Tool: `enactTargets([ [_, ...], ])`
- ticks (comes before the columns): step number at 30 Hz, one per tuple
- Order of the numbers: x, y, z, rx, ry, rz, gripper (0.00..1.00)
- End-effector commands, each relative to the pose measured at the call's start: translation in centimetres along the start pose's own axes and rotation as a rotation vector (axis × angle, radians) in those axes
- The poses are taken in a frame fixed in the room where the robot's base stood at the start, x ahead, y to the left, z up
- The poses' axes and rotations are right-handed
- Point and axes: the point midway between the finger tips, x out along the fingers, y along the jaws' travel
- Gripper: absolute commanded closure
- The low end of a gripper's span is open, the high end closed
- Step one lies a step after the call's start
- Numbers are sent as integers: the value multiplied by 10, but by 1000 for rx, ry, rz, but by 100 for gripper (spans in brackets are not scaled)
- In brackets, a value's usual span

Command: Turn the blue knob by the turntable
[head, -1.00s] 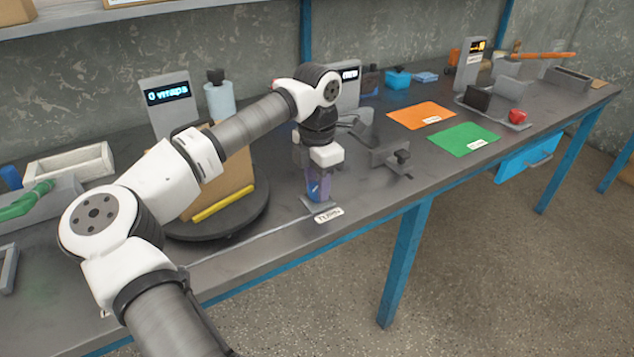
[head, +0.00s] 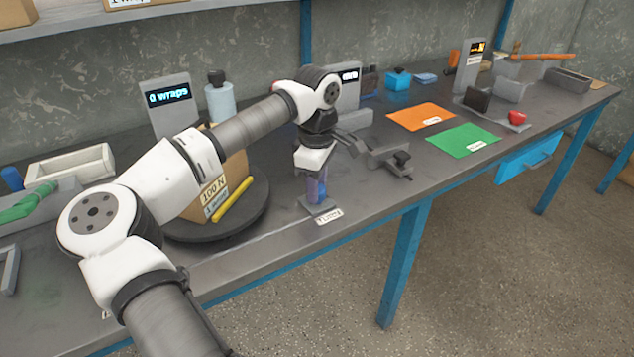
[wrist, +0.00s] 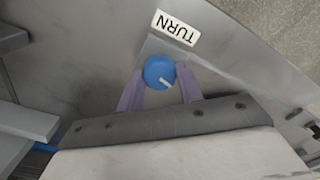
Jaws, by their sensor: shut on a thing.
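The blue knob (wrist: 159,72) with a white mark sits between the two purple fingers of my gripper (wrist: 160,88) in the wrist view. The fingers are shut on its sides. In the head view my gripper (head: 316,190) points down over the knob's small grey base, and the fingers mostly hide the knob. A TURN label (wrist: 175,28) lies beside the knob. The dark round turntable (head: 255,208) stands to the left in the head view. It carries a cardboard box (head: 232,165) with labels facing forward and a yellow bar along its lower edge.
A display (head: 168,95) reading "0 wraps" stands behind the turntable. A grey clamp-like fixture (head: 390,160) is close on the right of my gripper. Orange (head: 421,116) and green (head: 463,139) sheets lie further right. The bench's front edge is near.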

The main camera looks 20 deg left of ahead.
Motion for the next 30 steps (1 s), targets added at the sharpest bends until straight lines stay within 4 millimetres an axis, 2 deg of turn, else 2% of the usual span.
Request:
enactTargets([
  [12,0,0,0,187,0,1,87],
  [29,0,0,0,213,0,1,87],
  [30,0,0,0,212,0,1,59],
])
